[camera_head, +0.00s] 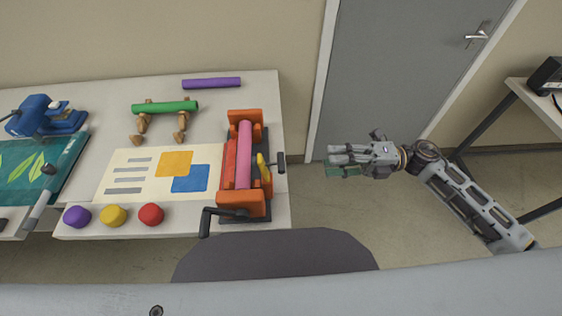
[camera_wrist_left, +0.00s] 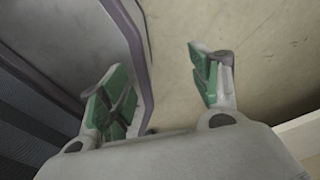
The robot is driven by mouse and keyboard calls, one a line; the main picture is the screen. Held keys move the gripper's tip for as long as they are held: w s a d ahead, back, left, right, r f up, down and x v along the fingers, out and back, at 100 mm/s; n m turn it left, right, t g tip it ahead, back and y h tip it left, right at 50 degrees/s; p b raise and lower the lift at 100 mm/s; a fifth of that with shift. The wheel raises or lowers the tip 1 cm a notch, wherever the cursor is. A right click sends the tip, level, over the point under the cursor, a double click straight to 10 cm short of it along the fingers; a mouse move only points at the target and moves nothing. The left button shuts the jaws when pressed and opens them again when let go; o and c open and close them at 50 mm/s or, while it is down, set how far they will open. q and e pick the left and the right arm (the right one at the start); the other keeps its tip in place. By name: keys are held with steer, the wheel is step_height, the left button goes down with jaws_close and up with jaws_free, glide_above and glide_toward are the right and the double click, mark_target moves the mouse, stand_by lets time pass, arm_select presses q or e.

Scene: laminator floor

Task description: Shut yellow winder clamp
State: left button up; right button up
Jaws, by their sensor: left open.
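The orange winder (camera_head: 240,203) stands at the right end of the white table, with a pink roll (camera_head: 244,155) across it. The yellow clamp (camera_head: 264,168) is a small lever on the winder's right side, and it looks raised; I cannot tell whether it is latched. My right gripper (camera_head: 332,160) hangs over the floor right of the table, apart from the winder and with nothing visible in it; its jaw gap is unclear. My left gripper (camera_wrist_left: 163,82) shows only in the left wrist view, open and empty, its green-padded fingers far apart.
Black handles, one a crank (camera_head: 207,220), stick out from the winder. A printed sheet (camera_head: 145,172) lies left of it, with a green roll (camera_head: 165,107) on wooden stands behind. A grey door (camera_head: 395,60) is behind; floor right of the table is free.

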mark_target(281, 161)
steer(key=shift+a+r+p, duration=0.2)
steer(key=shift+a+p, duration=1.05)
steer(key=shift+a, duration=5.65)
arm_select(q)
steer(key=shift+s+d+r, duration=0.35)
steer(key=shift+s+r, duration=0.15)
steer(key=shift+r, duration=0.1)
steer(key=shift+s+d+r, duration=0.3)
steer(key=shift+s+r, duration=0.2)
steer(key=shift+r, duration=0.05)
steer(key=shift+w, duration=0.15)
arm_select(e)
steer(key=shift+c, duration=0.5)
arm_select(q)
steer(key=shift+w+d, duration=0.15)
steer(key=shift+d, duration=0.2)
arm_select(e)
jaws_close()
